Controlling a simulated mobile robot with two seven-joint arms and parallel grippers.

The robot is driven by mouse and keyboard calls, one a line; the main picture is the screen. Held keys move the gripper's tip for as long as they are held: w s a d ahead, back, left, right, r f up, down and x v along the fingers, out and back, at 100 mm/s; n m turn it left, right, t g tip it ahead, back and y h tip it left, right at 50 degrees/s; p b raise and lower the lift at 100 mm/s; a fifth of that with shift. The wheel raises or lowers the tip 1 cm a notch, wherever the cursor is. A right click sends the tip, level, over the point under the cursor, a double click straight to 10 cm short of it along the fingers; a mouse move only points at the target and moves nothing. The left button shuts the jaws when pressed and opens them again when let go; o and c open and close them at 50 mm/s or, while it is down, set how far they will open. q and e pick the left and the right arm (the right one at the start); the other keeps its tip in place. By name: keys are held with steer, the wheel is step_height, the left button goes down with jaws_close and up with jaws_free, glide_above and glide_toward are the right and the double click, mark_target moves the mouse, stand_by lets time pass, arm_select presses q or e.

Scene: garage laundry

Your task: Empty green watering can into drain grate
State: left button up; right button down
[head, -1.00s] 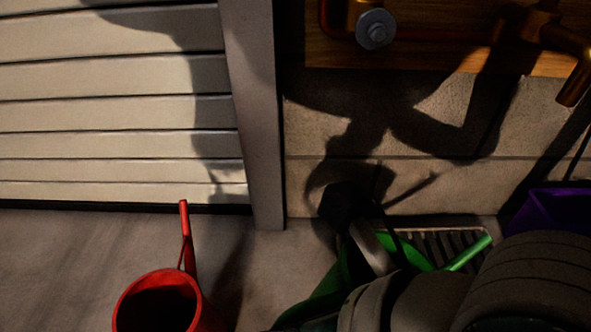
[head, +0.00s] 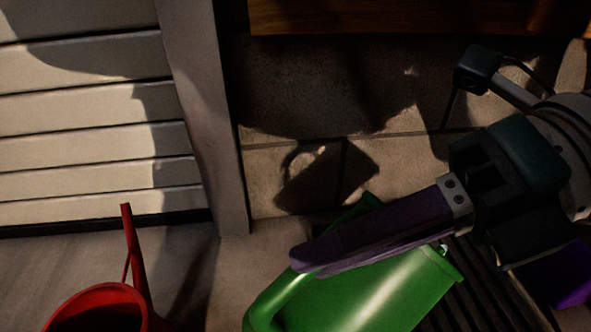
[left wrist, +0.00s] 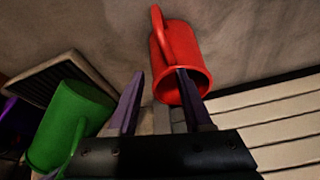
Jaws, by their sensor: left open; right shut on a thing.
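The green watering can (head: 375,295) lies tilted at the bottom centre of the head view, beside and partly over the dark slatted drain grate (head: 488,305). My right gripper (head: 300,260) comes from the right, its purple fingers across the can, shut on it. The exact part gripped is hard to see. The can also shows in the left wrist view (left wrist: 72,125), near the pale-framed grate (left wrist: 50,78). My left gripper (left wrist: 160,85) is open and empty there, and is outside the head view. No water shows.
A red watering can (head: 95,305) stands on the floor at the lower left; in the left wrist view it (left wrist: 180,60) is just beyond my left fingers. A purple container (head: 572,280) is at the right edge. A block wall (head: 300,90) and slatted door (head: 100,140) close off the back.

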steer(key=d, duration=0.1)
steer(key=w+d+y, duration=0.1)
steer(key=d+r, duration=0.1)
steer(key=shift+w+m, duration=0.3)
steer(key=shift+w+d+r+g+y, duration=0.15)
steer(key=shift+w+d+r+y, duration=0.25)
steer(key=shift+d+r, duration=0.2)
steer(key=shift+w+d+r+g+y, duration=0.1)
steer(key=shift+w+d+r+y, duration=0.15)
steer(key=shift+d+r+y, duration=0.35)
steer(key=shift+w+d+r+g+y, duration=0.2)
steer(key=shift+w+d+r, duration=0.2)
steer(key=shift+d, duration=0.35)
steer(key=shift+s, duration=0.1)
stand_by(0.4)
